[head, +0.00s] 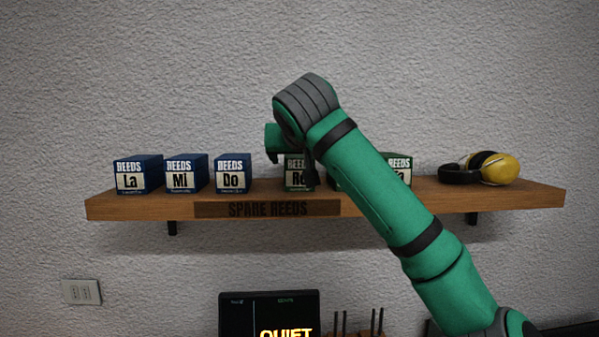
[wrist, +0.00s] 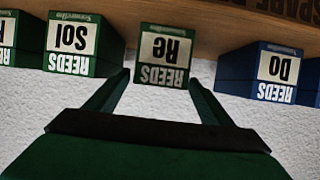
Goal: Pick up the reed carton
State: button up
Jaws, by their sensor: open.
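Several reed cartons stand in a row on the wooden shelf (head: 526,196). The green Re carton (head: 296,178) is partly covered by my arm in the head view. In the wrist view, which is upside down, the Re carton (wrist: 163,60) is centred between my gripper's fingers (wrist: 159,80). The fingers are open, one at each side of its top end; I cannot tell whether they touch it. The green Sol carton (wrist: 72,42) stands beside it on the picture's left, and the blue Do carton (wrist: 262,70) on the right.
Blue La (head: 138,174), Mi (head: 187,173) and Do cartons stand left of Re in the head view. The Fa carton (head: 402,168) is partly behind my arm. Yellow ear defenders (head: 496,168) lie at the shelf's right.

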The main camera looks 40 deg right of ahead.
jog(key=shift+x, duration=1.6)
jog(key=shift+d+r, duration=0.15)
jog(key=c, duration=1.4)
